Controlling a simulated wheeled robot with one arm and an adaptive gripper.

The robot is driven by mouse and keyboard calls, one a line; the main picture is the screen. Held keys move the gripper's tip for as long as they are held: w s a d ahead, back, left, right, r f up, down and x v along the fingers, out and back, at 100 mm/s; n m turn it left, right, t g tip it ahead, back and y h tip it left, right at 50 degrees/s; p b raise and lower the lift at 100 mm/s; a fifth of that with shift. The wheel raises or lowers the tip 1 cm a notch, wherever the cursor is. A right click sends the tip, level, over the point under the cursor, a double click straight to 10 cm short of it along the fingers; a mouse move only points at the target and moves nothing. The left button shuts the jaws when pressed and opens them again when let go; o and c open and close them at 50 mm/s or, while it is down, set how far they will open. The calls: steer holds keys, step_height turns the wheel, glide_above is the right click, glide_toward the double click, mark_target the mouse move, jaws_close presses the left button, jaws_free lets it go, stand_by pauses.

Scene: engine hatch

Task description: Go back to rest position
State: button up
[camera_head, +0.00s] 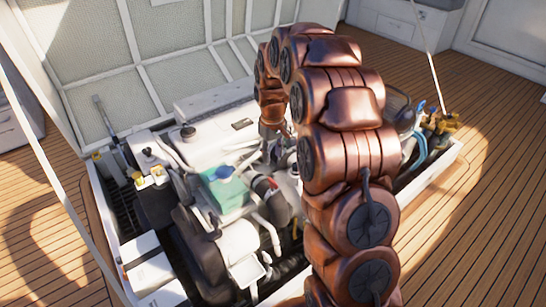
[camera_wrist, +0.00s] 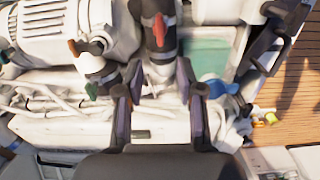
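My gripper (camera_wrist: 158,78) shows in the wrist view with its two dark fingers apart and nothing between them. Below it is the white engine (camera_wrist: 160,122) with its pipes and hoses. In the head view my copper-coloured arm arches up and bends down over the engine (camera_head: 215,135). The gripper end is mostly hidden there behind my arm and among the engine parts. I cannot tell whether the fingers touch any part.
The engine sits in an open hatch with a raised, panelled lid (camera_head: 150,55) behind it. A teal box with a blue cap (camera_head: 224,190) stands on the engine. Thin struts rise at both sides. Wooden deck (camera_head: 480,190) is clear on the right.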

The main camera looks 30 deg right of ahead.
stand_by(0.4)
steer(key=s+a+r+g, duration=0.1)
steer(key=s+a+r, duration=0.3)
steer(key=s, duration=0.4)
steer(key=s+a+r, duration=0.3)
steer(key=s+a, duration=0.1)
steer(key=s, duration=0.4)
steer(key=s+a+r+m+g, duration=0.1)
steer(key=s+a, duration=0.1)
steer(key=s, duration=0.8)
steer(key=s+a+r+m+g, duration=0.1)
steer(key=s, duration=1)
step_height(320, 180, up, 23)
steer(key=s+t+p, duration=0.1)
steer(key=p, duration=2)
steer(key=shift+a+f, duration=0.2)
steer(key=shift+a, duration=0.05)
